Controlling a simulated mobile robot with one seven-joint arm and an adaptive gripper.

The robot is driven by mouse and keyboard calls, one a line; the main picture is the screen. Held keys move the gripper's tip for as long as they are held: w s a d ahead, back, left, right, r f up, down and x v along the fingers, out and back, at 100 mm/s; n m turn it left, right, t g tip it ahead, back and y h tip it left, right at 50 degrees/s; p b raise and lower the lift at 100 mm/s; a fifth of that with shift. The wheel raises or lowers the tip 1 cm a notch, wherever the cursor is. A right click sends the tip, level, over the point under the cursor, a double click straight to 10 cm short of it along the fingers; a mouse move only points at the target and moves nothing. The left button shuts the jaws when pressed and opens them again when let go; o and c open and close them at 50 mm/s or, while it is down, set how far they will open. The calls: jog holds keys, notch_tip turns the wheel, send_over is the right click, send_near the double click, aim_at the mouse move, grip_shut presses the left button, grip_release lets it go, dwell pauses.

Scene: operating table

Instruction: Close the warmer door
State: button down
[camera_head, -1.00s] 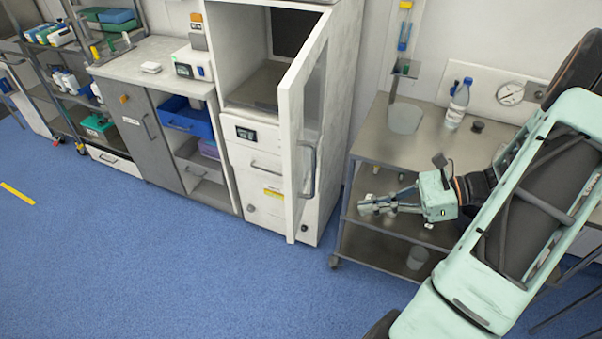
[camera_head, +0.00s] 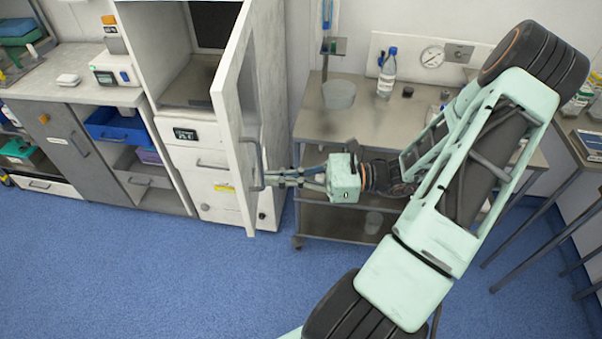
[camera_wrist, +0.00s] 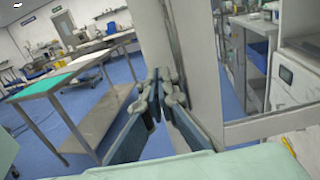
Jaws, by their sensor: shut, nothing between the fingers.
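The white warmer cabinet (camera_head: 200,160) stands left of centre in the head view, with its door open. The door (camera_head: 232,125) is hinged on the right side and swings out toward the room, with a grey bar handle (camera_head: 252,165) on its outer face. My gripper (camera_head: 268,178) is shut and empty, its fingertips at the door's outer face, by the handle. I cannot tell whether they touch it. In the wrist view the closed fingers (camera_wrist: 157,92) point at the pale door (camera_wrist: 188,70).
A steel trolley (camera_head: 330,125) stands right of the cabinet, bearing a bottle (camera_head: 386,74) and a clear container (camera_head: 339,95). A counter with drawers (camera_head: 65,91) is on the left. Blue floor (camera_head: 150,280) in front is clear.

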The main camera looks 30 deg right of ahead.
aim_at(244, 178)
jog(key=shift+x, duration=2.05)
jog(key=shift+a, duration=0.1)
